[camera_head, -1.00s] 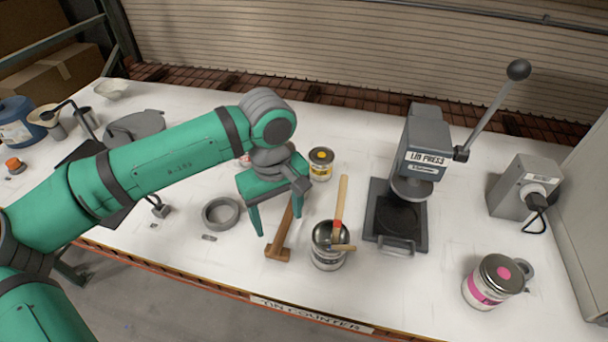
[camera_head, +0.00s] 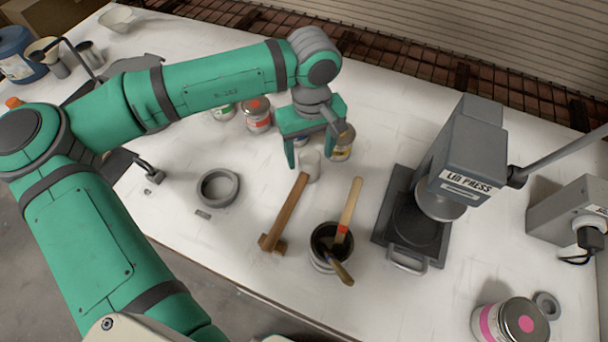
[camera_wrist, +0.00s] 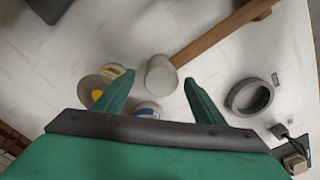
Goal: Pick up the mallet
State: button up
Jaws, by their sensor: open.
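The mallet (camera_head: 287,212) lies on the white counter, its brown wooden handle slanting from a wooden block end nearer the front edge toward my gripper. A pale grey cylinder (camera_head: 310,165) sits at the handle's far end; I cannot tell whether it is joined to it. My gripper (camera_head: 312,158) is open, pointing down over that far end. In the wrist view, the cylinder (camera_wrist: 161,75) shows between the two open fingertips (camera_wrist: 160,80), and the handle (camera_wrist: 222,32) runs off to the upper right. No clear contact shows.
A can with brushes (camera_head: 325,262) stands right of the mallet, and the press (camera_head: 455,175) beyond it. A grey ring (camera_head: 218,187) lies to the left. Small cans, including a red-topped one (camera_head: 257,115), stand close behind my gripper.

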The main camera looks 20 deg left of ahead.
jog(key=shift+s+f, duration=0.1)
jog(key=shift+f, duration=3.15)
jog(key=shift+c, duration=0.6)
jog(key=c, duration=1.1)
